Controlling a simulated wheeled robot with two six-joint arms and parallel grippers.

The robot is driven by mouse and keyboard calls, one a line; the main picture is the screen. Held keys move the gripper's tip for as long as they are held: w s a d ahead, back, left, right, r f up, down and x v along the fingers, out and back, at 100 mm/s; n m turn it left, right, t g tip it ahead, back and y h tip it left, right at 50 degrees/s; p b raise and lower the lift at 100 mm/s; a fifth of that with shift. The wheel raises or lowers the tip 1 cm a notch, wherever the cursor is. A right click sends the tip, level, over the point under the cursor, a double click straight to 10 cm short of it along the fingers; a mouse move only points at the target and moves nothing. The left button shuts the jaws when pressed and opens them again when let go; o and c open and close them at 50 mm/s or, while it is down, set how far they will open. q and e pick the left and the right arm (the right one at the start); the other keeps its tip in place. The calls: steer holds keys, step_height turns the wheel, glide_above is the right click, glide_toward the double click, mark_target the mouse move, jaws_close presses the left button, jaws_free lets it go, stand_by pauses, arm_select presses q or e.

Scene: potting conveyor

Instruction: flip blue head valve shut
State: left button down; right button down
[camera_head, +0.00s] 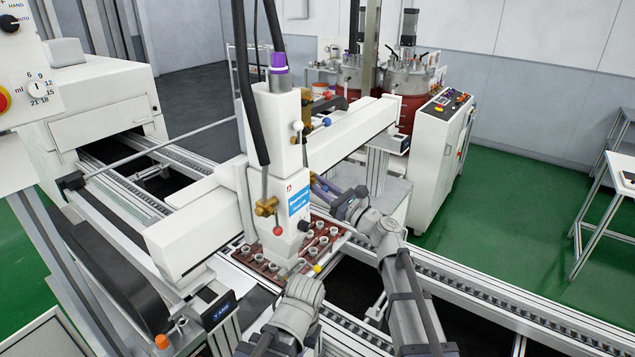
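The white dispensing head (275,130) stands at the centre over the conveyor. A brass valve (306,100) sits on its right side, and a lever with a blue ball (327,121) points right and slightly down from it. My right gripper (320,188) is beside the lower right of the head, below the blue ball and apart from it; its fingertips are partly hidden, so its opening is unclear. My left wrist (303,290) is at the lower centre, in front of the tray, well below the blue ball. Its fingers are hidden.
A white ball lever (297,126), a red ball lever (278,231) and a yellow ball (317,268) are near the head. A brown tray (252,262) with several small cups lies beneath. The white crossbeam (345,140) runs behind the blue ball. Space right of the ball is open.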

steer(key=shift+s+a+f+m+t+h+p, duration=0.2)
steer(key=shift+s+m+h, duration=0.25)
steer(key=shift+m, duration=1.1)
steer(key=shift+s+a+f+m+t+h+p, duration=0.15)
steer(key=shift+s+a+f+m+h, duration=0.2)
steer(key=shift+m, duration=1.25)
steer(key=shift+s+a+f+m+t+h+p, duration=0.15)
steer(key=shift+s+m+h, duration=0.3)
steer(key=shift+m, duration=1.1)
steer(key=shift+a+f, duration=0.1)
steer(key=c, duration=0.7)
jaws_free()
steer(key=shift+w, duration=0.1)
